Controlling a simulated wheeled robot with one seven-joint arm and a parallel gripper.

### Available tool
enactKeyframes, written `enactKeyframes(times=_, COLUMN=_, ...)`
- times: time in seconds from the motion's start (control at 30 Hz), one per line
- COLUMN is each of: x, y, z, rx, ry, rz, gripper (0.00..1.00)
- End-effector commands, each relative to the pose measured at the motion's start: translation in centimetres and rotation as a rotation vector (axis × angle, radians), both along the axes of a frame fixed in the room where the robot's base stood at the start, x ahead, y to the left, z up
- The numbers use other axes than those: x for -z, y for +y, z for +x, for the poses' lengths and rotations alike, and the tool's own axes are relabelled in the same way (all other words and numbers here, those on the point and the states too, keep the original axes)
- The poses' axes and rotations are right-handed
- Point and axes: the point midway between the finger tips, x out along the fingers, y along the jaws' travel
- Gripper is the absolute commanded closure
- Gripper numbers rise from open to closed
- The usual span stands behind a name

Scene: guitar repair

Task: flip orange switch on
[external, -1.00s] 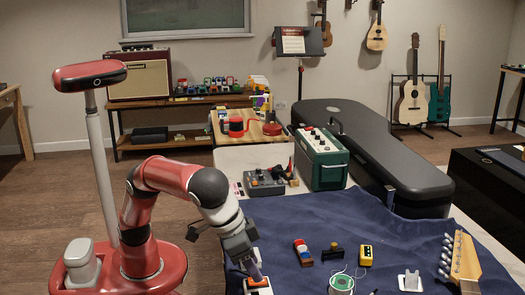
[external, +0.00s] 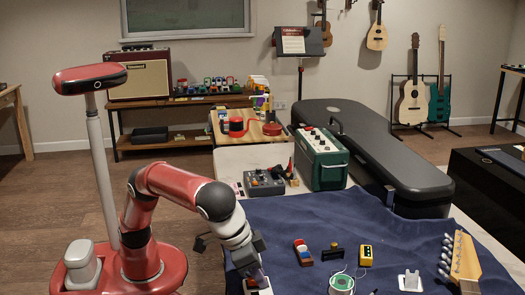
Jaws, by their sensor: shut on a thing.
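The orange switch (external: 264,284) is a small orange part on a pale box at the bottom edge of the external view, on the near left of the blue cloth. It is mostly covered by my gripper. My gripper (external: 257,276) points down over it, with its fingers closed at the switch. The exact contact and the switch's position, on or off, are too small and hidden to tell.
On the blue cloth (external: 345,222) to the right lie a red-and-blue pedal (external: 303,252), a dark part (external: 332,252), a yellow pedal (external: 365,255), a green spool (external: 341,285) and a guitar headstock (external: 461,262). A green amplifier (external: 321,160) stands behind.

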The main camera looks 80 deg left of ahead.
Motion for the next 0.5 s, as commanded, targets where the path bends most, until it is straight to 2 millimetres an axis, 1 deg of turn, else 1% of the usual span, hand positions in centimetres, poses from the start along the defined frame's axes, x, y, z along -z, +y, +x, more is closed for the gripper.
enactKeyframes(times=0.2, x=0.76, y=-0.06, z=-0.63, rx=0.004, ry=-0.151, rz=-0.001, gripper=1.00)
enactKeyframes(times=0.33, x=0.63, y=-0.07, z=-0.83, rx=0.003, ry=-0.241, rz=-0.001, gripper=1.00)
enactKeyframes(times=0.5, x=0.23, y=-0.03, z=-0.85, rx=0.001, ry=-0.290, rz=-0.001, gripper=1.00)
